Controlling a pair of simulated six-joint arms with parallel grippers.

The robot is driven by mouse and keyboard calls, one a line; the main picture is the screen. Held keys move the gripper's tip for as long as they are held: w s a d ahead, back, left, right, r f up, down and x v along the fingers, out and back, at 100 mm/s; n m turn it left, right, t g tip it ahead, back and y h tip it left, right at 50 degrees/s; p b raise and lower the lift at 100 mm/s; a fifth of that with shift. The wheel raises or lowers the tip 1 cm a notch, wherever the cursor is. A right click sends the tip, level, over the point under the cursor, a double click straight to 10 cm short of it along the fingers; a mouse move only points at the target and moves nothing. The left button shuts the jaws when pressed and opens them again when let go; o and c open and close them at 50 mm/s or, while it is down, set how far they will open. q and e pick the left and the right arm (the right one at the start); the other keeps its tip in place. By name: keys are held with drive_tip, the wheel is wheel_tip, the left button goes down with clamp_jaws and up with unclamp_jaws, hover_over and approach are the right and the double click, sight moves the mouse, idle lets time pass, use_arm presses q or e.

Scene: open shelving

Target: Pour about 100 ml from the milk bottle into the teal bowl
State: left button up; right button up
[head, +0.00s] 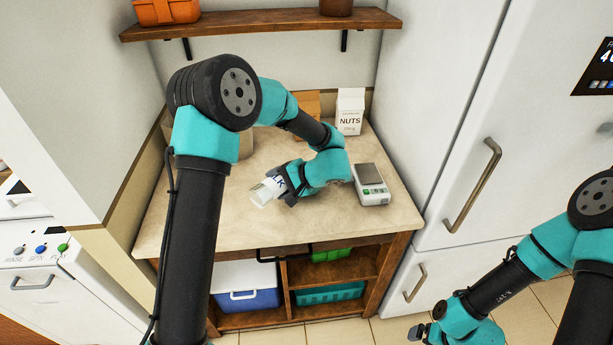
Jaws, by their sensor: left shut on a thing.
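The milk bottle (264,192), white with dark lettering partly showing, is tilted well over towards the lower left above the counter. My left gripper (284,182) is shut on it. I cannot make out any stream of milk or the level inside. I do not see the teal bowl; my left arm covers part of the counter at the left. My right gripper (420,332) is low at the bottom edge, in front of the fridge and away from the counter. It is too small and cut off to tell if it is open.
A digital scale (371,184) stands on the counter (320,222) at right. A white NUTS carton (350,112) and a brown box (307,102) stand behind. Below are a blue cooler (247,299) and a teal basket (330,293). The counter's front is clear.

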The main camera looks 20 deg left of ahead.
use_arm(q)
drive_tip(key=shift+w+r+m+g, duration=0.1)
drive_tip(key=shift+w+m+g, duration=0.05)
drive_tip(key=shift+m+g, duration=0.25)
idle(1.3)
